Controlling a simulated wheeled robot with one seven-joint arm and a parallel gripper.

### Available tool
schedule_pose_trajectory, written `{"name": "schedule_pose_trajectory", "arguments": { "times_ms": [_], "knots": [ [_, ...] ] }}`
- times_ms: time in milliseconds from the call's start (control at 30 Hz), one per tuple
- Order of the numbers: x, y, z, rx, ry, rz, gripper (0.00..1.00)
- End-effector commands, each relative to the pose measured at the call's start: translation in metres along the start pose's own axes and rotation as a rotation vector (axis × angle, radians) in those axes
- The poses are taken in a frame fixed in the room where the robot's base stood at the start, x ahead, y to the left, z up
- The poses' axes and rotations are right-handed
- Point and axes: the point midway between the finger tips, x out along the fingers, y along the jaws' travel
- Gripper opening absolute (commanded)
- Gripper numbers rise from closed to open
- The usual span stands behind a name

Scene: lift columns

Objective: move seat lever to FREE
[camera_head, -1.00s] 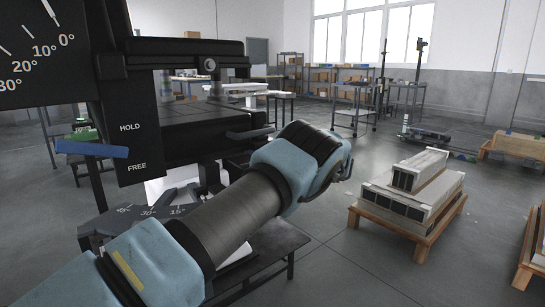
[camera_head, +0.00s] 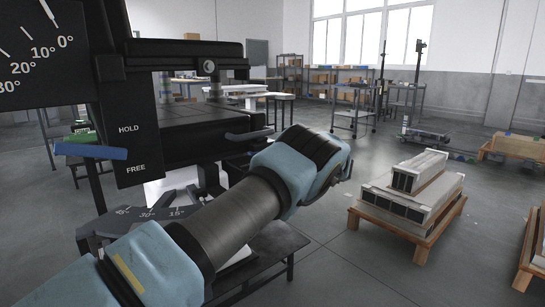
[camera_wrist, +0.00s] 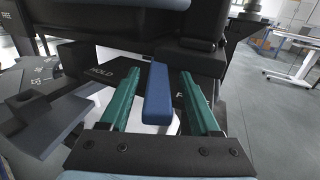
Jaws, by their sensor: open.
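A blue lever handle (camera_head: 90,151) sticks out beside a dark upright plate (camera_head: 136,185) lettered HOLD above FREE. In the head view the handle sits at a height between the two words. In the wrist view the blue handle (camera_wrist: 158,95) lies between the two green fingers of my gripper (camera_wrist: 160,98). The fingers are open, with a visible gap on each side of the handle. HOLD reads left of the handle there, and the start of another word shows to its right, partly covered by a finger. I cannot clearly make out my gripper in the head view.
A dark machine table (camera_head: 190,125) stands behind the plate, with an angle-marked plate (camera_head: 140,222) below. A small dark lever (camera_head: 250,134) projects from the table's right side. A wooden pallet with blocks (camera_head: 408,225) stands to the right. Open floor lies between.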

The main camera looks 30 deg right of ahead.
Motion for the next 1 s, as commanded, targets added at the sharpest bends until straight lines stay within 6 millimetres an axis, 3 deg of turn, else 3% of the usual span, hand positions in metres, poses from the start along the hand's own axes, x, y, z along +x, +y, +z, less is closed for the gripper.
{"name": "schedule_pose_trajectory", "arguments": {
  "times_ms": [167,600,800,1000],
  "knots": [
    [-0.012,-0.001,-0.001,0.000,0.000,-0.002,0.63],
    [-0.091,-0.001,-0.001,-0.001,0.000,-0.003,0.63],
    [-0.107,-0.001,-0.001,0.000,0.000,-0.001,0.63],
    [-0.109,0.000,0.000,0.001,0.000,-0.001,0.63]
  ]
}}
